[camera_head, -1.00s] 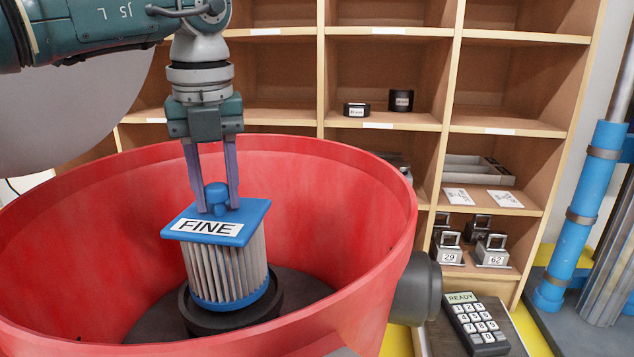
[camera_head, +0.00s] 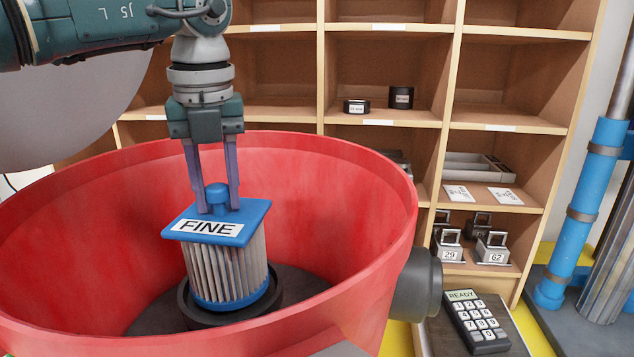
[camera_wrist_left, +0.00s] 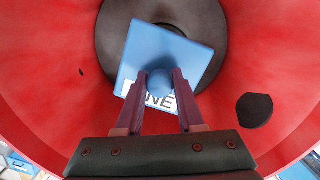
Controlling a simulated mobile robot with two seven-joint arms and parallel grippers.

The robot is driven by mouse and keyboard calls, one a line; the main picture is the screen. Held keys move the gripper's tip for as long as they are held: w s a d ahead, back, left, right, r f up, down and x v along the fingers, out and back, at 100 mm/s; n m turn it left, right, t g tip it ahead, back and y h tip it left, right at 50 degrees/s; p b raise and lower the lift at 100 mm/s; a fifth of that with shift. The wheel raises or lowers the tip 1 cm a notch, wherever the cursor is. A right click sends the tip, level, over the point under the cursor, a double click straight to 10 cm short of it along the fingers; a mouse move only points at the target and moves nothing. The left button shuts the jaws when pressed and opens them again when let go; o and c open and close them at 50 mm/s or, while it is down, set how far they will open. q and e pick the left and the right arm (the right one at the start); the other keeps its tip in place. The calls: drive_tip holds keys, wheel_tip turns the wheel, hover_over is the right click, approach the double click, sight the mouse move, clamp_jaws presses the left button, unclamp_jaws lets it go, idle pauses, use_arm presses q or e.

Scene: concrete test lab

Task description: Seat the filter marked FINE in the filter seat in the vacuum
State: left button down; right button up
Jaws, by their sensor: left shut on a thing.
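The filter marked FINE (camera_head: 226,268) has a blue square top, a pleated pale body and a blue bottom ring. It stands about upright inside the red vacuum drum (camera_head: 340,215). My left gripper (camera_head: 218,208) is shut on the blue knob on its top. The filter's bottom is at the dark round filter seat (camera_head: 270,300) on the drum floor; I cannot tell whether it is fully down. In the left wrist view the blue top (camera_wrist_left: 190,55) sits turned over the dark seat ring (camera_wrist_left: 112,40). My right gripper is not in view.
The drum's high red wall surrounds the filter and gripper. A dark port (camera_head: 420,283) sticks out at its right. A keypad reading READY (camera_head: 475,322) lies right of it. Wooden shelves (camera_head: 380,122) with small dark cylinders and numbered blocks (camera_head: 492,250) stand behind.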

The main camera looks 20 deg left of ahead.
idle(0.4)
use_arm(q)
drive_tip(key=shift+f+b, duration=0.5)
drive_tip(key=shift+f, duration=0.3)
idle(0.4)
drive_tip(key=shift+c, duration=2.2)
unclamp_jaws()
drive_tip(key=shift+r+p, duration=1.95)
drive_tip(key=shift+r, duration=0.6)
